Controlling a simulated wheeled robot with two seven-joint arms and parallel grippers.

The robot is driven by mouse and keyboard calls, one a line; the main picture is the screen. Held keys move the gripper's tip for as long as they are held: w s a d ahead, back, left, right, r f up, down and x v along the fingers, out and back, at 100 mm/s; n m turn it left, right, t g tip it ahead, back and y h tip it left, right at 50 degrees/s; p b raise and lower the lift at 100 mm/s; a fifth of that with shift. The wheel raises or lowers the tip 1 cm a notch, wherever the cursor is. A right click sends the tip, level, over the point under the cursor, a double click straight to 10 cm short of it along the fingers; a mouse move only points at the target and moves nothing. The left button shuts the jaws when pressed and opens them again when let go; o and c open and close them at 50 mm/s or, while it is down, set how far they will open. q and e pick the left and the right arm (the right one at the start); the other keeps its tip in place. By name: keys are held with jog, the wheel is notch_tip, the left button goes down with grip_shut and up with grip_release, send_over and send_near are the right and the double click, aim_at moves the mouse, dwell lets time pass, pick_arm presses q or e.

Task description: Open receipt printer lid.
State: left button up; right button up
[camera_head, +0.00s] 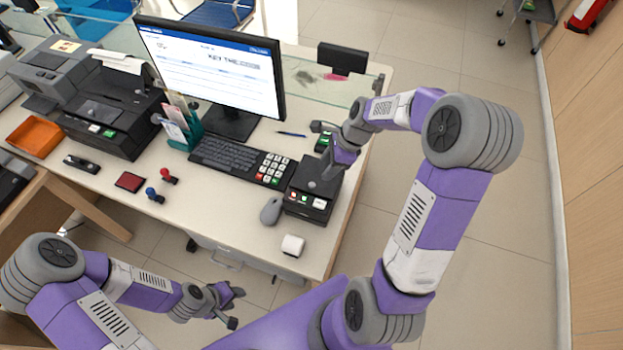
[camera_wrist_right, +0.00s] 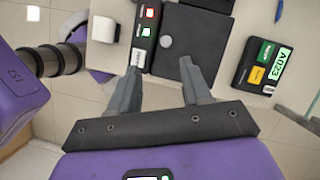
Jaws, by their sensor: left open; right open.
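The receipt printer (camera_head: 308,200) is a small black box at the right end of the counter, with red and green buttons on its front strip. Its flat dark lid (camera_wrist_right: 180,55) carries a round grey button and appears down, though its exact angle is hard to tell. My right gripper (camera_head: 336,168) is over the printer's far right part. In the right wrist view my right gripper (camera_wrist_right: 158,90) is open, its fingers apart at the lid's near edge with nothing between them; contact cannot be told. My left gripper (camera_head: 236,308) is open and empty, in front of the counter.
A white paper roll (camera_head: 293,245) and a grey mouse (camera_head: 271,210) lie beside the printer. The keyboard (camera_head: 240,160) and monitor (camera_head: 212,70) stand to its left.

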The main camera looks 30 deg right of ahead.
aim_at(313, 184)
pick_arm(q)
jog(key=f+b, duration=0.1)
jog(key=f, duration=0.1)
jog(key=w+f+b, duration=0.1)
jog(key=f, duration=0.1)
jog(key=shift+b, duration=0.4)
pick_arm(e)
jog(key=x, duration=0.7)
jog(key=d+x, duration=0.1)
jog(key=x, duration=0.2)
jog(key=shift+w+a+f, duration=0.1)
jog(key=shift+w+f, duration=0.2)
jog(key=shift+f, duration=0.05)
jog(key=shift+c, duration=0.3)
grip_shut()
pick_arm(q)
jog(key=shift+r, duration=0.1)
